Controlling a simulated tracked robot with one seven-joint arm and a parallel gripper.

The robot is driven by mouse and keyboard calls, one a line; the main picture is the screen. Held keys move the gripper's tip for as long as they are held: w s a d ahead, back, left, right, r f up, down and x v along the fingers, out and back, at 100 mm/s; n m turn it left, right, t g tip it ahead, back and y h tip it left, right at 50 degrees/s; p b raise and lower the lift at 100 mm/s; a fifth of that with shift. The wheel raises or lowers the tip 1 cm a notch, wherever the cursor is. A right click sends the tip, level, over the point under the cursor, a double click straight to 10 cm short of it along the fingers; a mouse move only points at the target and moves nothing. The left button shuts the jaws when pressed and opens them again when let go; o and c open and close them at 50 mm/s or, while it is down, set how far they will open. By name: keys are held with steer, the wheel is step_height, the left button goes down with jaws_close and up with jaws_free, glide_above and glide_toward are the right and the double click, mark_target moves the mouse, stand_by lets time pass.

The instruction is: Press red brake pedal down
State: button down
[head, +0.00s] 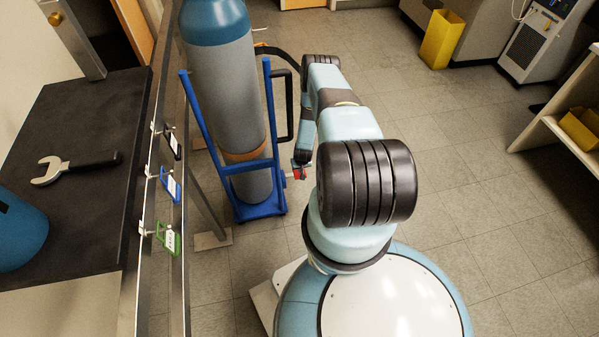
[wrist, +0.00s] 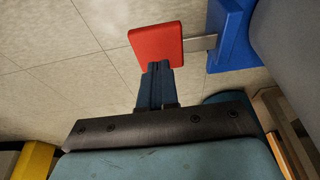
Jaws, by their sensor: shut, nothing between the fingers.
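The red brake pedal (wrist: 155,42) is a flat red plate on a short metal bar (wrist: 200,43), which joins it to the blue cart frame (wrist: 232,38). In the head view a small bit of the red pedal (head: 299,174) shows beside the base of the blue cart (head: 262,208). My gripper (wrist: 158,66) is shut and empty. Its fingertips overlap the near edge of the pedal in the wrist view; I cannot tell whether they touch it. The pedal appears slightly tilted in that view.
A tall gas cylinder (head: 222,85) stands in the cart. To the left are a metal rail with hanging tags (head: 170,185) and a dark bench (head: 85,110) with a wrench (head: 75,167). A yellow bin (head: 441,40) stands at the back. The floor on the right is open.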

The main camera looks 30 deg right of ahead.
steer(key=shift+f, duration=1.4)
steer(key=shift+s+d+f, duration=0.1)
steer(key=shift+d+f, duration=0.15)
steer(key=shift+f, duration=0.55)
steer(key=shift+s+d+f, duration=0.1)
steer(key=shift+d+f, duration=0.15)
steer(key=shift+f, duration=0.55)
steer(key=shift+d+r, duration=0.25)
steer(key=shift+r, duration=0.25)
steer(key=s+d+r, duration=0.2)
steer(key=r, duration=0.3)
steer(key=s+d+r, duration=0.1)
steer(key=s+r, duration=0.1)
steer(key=r, duration=0.4)
steer(key=shift+d+r, duration=0.3)
steer(key=shift+d, duration=0.1)
